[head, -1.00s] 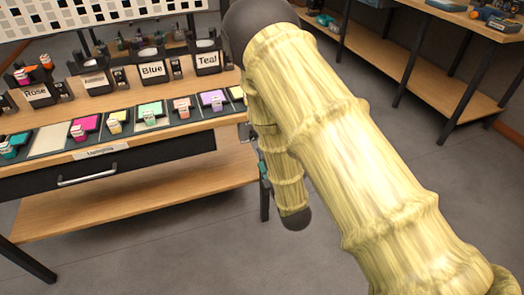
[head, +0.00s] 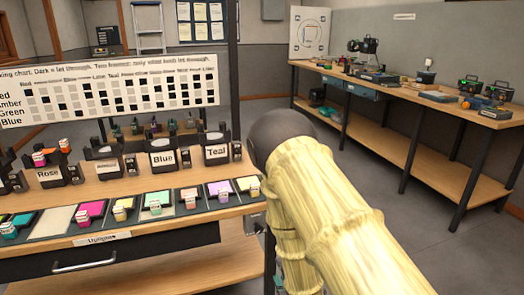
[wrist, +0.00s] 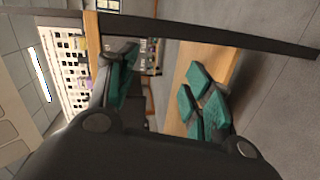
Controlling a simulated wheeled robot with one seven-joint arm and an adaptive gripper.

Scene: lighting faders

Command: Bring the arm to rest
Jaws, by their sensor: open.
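My arm, in a pale yellow ribbed sleeve with a dark rounded joint, reaches up from the lower right of the head view and folds back down. My gripper (wrist: 162,88) shows in the wrist view with its teal finger pads wide apart and nothing between them. In the head view the gripper is mostly hidden behind my arm. The bench (head: 110,189) with the faders stands to the left of my arm. I cannot tell the exact gap between arm and bench edge.
Lamp holders labelled Rose (head: 48,173), Blue (head: 162,158) and Teal (head: 216,151) stand on the bench, with coloured fader tiles in front. A dotted chart (head: 110,90) hangs above. A second workbench (head: 400,92) with tools stands back right. Grey floor lies between.

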